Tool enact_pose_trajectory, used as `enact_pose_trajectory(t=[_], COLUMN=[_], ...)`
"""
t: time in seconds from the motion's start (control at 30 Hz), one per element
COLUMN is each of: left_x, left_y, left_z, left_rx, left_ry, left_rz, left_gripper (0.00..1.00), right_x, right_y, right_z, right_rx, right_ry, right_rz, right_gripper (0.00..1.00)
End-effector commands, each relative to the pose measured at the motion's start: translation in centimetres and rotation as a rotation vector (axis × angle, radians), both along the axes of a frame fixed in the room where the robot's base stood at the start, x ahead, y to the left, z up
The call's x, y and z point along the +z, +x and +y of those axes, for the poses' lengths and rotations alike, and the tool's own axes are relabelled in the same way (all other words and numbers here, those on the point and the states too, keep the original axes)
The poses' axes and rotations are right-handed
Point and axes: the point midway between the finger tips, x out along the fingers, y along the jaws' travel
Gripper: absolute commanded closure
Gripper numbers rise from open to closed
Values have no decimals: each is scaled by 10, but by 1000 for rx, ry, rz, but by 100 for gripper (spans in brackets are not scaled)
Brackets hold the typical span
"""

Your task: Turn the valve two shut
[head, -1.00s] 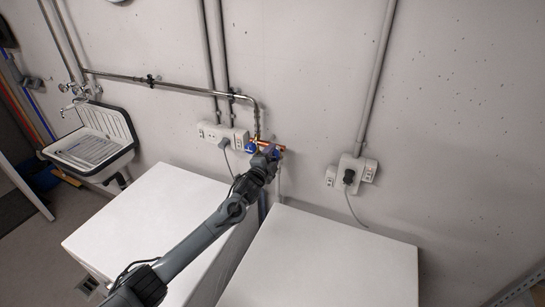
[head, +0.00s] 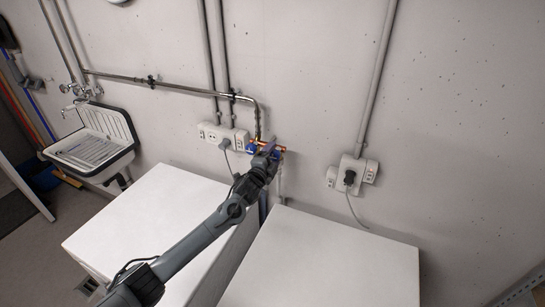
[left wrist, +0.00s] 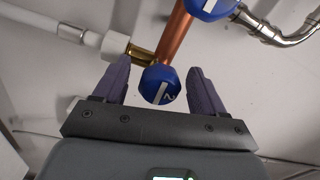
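Two blue round valve knobs sit on a short copper pipe (left wrist: 174,36) on the wall, behind the gap between the white machines. In the left wrist view, one blue knob (left wrist: 160,86) with a white mark like a sideways 2 lies between the fingertips of my left gripper (left wrist: 159,88). The fingers are apart, one on each side, with a thin gap visible to the knob. The other blue knob (left wrist: 212,8) is beyond it at the top edge. In the head view my left gripper (head: 268,150) partly hides the valves. My right gripper is not shown.
Two white machine tops, left (head: 145,220) and right (head: 325,262), are clear. A socket strip with a plug (head: 222,137) is left of the valves; another socket (head: 352,173) is to the right. A metal pipe (head: 180,86) runs to the valves. A sink (head: 95,145) is far left.

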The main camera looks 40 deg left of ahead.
Motion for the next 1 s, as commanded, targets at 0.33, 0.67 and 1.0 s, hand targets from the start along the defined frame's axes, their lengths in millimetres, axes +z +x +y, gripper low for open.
enact_pose_trajectory(t=[0.33, 0.67, 1.0], left_x=[0, -2, -1], left_y=[-3, -37, -85], left_z=[-2, -11, -23], left_rx=[-2, -4, -2], left_ry=[-1, 1, 0], left_rz=[-2, -1, -1], left_gripper=[30, 30, 30], right_x=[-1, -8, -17], right_y=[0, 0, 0], right_z=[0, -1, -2], right_rx=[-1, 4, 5], right_ry=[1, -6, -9], right_rz=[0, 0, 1], right_gripper=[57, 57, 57])
